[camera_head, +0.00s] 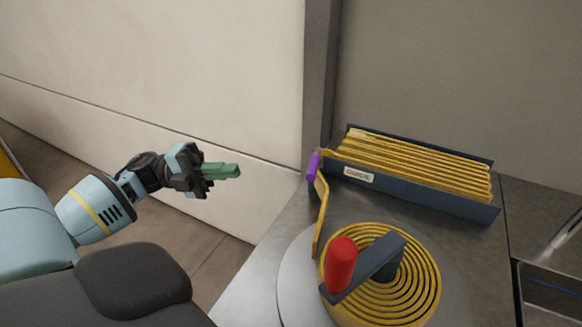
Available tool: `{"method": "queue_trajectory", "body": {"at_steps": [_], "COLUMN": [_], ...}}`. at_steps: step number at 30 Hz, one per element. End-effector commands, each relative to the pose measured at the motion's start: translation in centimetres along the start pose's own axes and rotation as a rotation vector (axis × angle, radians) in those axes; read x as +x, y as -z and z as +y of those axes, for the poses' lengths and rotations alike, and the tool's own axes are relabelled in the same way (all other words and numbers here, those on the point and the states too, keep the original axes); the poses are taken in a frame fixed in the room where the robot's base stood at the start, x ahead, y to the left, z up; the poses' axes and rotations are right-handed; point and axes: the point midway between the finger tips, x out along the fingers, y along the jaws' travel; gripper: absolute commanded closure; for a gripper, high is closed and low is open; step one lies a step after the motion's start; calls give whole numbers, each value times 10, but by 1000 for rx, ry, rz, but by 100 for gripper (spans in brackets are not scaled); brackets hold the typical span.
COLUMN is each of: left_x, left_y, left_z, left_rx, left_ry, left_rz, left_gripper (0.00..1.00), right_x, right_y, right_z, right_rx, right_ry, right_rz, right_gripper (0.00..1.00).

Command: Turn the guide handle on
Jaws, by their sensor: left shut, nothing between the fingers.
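A yellow bent lever (321,212) with a purple grip (313,166) stands at the left end of a dark tray, at the left edge of the grey counter. This may be the guide handle; no label on it shows. A red knob (341,264) stands on a dark crank arm (373,265) over a yellow spiral disc (418,291). My left gripper (238,170) is shut and empty, with its green fingers pointing right. It hangs over the floor, left of the purple grip and apart from it. My right gripper is not in view.
The dark tray (430,194) holds several yellow bars and has a label on its front. A round grey plate (297,287) lies under the spiral disc. A sink-like recess (548,285) is at the right edge. A pale wall (160,60) stands behind my left arm.

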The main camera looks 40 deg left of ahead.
Motion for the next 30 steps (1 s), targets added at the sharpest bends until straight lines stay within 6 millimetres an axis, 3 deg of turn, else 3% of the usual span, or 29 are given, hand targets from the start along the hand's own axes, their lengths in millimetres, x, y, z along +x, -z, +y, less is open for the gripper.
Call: {"method": "queue_trajectory", "body": {"at_steps": [18,24,30], "left_x": [108,126,131], "left_y": [0,0,0], "left_z": [-3,-1,0], "left_rx": [2,0,-2], "left_ry": [3,2,1], "left_rz": [3,0,0], "left_gripper": [100,100,100], "right_x": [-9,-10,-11], "right_y": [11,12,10], "right_z": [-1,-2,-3], "right_rx": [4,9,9], "right_ry": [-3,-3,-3], "right_rz": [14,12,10], "right_gripper": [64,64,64]}}
